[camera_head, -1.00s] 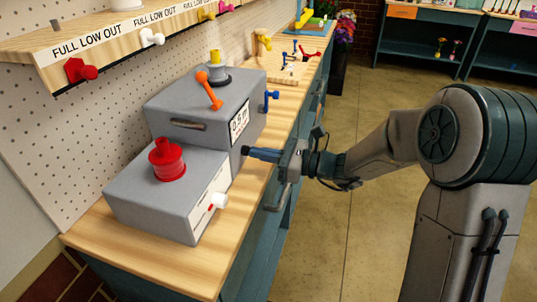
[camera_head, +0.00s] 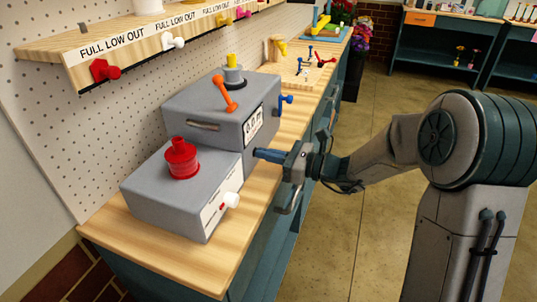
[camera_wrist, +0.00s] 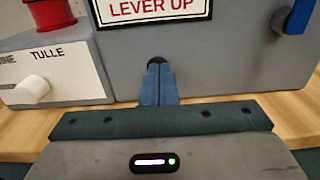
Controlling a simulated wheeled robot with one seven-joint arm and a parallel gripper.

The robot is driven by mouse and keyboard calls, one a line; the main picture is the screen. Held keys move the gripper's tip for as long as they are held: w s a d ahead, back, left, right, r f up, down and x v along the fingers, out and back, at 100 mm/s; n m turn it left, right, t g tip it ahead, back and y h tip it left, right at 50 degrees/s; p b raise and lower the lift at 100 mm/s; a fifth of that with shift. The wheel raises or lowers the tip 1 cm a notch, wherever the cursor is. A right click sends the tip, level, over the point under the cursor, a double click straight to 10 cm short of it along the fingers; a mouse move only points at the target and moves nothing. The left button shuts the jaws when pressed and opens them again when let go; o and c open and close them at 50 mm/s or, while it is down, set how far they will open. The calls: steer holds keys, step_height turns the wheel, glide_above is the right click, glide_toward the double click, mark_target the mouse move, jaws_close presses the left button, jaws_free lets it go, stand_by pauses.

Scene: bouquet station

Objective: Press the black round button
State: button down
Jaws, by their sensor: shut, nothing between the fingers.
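In the wrist view, a black round button (camera_wrist: 154,66) shows on the front of the larger grey box (camera_wrist: 225,65), below the LEVER UP label. My gripper (camera_wrist: 160,72) is shut and empty, its blue fingers together in front of the button. They cover most of it. The fingertips are at or very near it; I cannot tell whether it is pressed in. In the head view, my gripper (camera_head: 258,153) reaches the front of the grey box (camera_head: 195,112) from the right. The button is hidden there.
A lower grey box (camera_head: 150,190) with a red knob (camera_head: 182,160) and white knob (camera_head: 231,200) stands beside it. An orange lever (camera_head: 224,93) and blue lever (camera_head: 286,99) stick out of the larger box. Bare wooden bench (camera_head: 165,255) lies in front.

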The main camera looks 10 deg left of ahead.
steer(key=shift+s+a+r, duration=0.1)
steer(key=shift+a+r, duration=0.1)
steer(key=s+d, duration=0.2)
steer(key=d, duration=1.2)
steer(key=shift+f+p, duration=0.2)
steer(key=shift+p, duration=0.2)
steer(key=shift+d, duration=0.1)
